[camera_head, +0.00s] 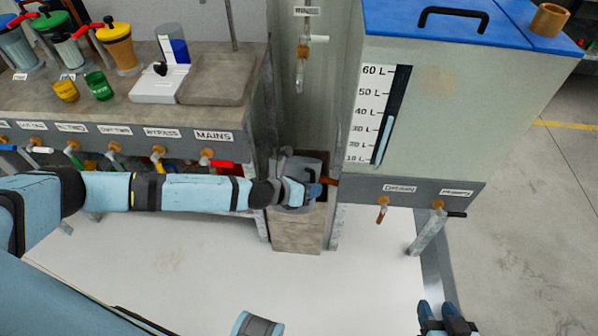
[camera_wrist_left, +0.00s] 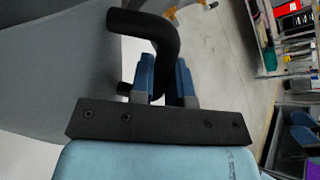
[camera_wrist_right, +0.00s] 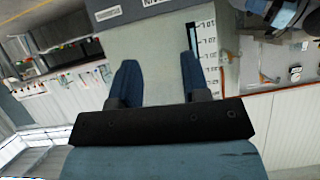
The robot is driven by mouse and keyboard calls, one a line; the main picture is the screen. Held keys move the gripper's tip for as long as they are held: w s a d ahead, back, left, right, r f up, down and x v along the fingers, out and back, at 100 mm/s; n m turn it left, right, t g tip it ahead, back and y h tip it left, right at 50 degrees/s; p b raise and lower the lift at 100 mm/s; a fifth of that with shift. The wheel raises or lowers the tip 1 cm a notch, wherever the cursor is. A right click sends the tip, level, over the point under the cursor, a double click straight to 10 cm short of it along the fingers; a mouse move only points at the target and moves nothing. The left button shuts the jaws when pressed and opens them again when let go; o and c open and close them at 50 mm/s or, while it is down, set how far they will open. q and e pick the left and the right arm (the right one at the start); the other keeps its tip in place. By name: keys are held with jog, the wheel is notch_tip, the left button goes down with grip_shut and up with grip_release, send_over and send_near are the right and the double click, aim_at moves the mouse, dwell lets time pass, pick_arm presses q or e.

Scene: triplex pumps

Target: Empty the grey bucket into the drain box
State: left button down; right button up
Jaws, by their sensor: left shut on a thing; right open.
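The grey bucket (camera_head: 303,166) is at the mouth of the drain box (camera_head: 297,236), between the bench and the tank stand. My left gripper (camera_head: 318,189) is shut on the bucket's handle. In the left wrist view the dark bent handle (camera_wrist_left: 152,28) runs between the blue fingers (camera_wrist_left: 172,82), and the bucket's grey wall (camera_wrist_left: 60,60) fills the left. The bucket looks tilted, but my arm partly hides it, and its inside is not clear. My right gripper (camera_head: 447,318) is open and empty at the bottom right; its spread fingers show in the right wrist view (camera_wrist_right: 156,78).
The tank (camera_head: 455,110) with a blue lid stands to the right, its two taps (camera_head: 383,205) below. The bench (camera_head: 130,115) on the left carries coloured jugs, cups and a white scale (camera_head: 160,85), with valves along its front. White floor (camera_head: 180,260) in front is clear.

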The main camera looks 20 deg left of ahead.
pick_arm(q)
jog(key=shift+w+r+p, duration=0.1)
jog(key=shift+w+p, duration=0.15)
jog(key=shift+p, duration=0.05)
jog(key=shift+w+a, duration=0.1)
pick_arm(e)
jog(key=shift+d+r, duration=0.1)
pick_arm(q)
jog(key=shift+w+n+g+p, duration=0.15)
jog(key=shift+n+g+p, duration=0.15)
jog(key=shift+p, duration=0.2)
pick_arm(e)
jog(key=shift+r, duration=0.2)
pick_arm(q)
jog(key=shift+w+p, duration=0.15)
jog(key=shift+p, duration=0.4)
pick_arm(e)
jog(key=shift+s+d+f+g, duration=0.1)
jog(key=shift+f+g, duration=0.05)
jog(key=shift+g, duration=0.15)
pick_arm(q)
jog(key=shift+w+p, duration=0.1)
jog(key=shift+p, duration=0.25)
pick_arm(e)
jog(key=shift+r, duration=0.2)
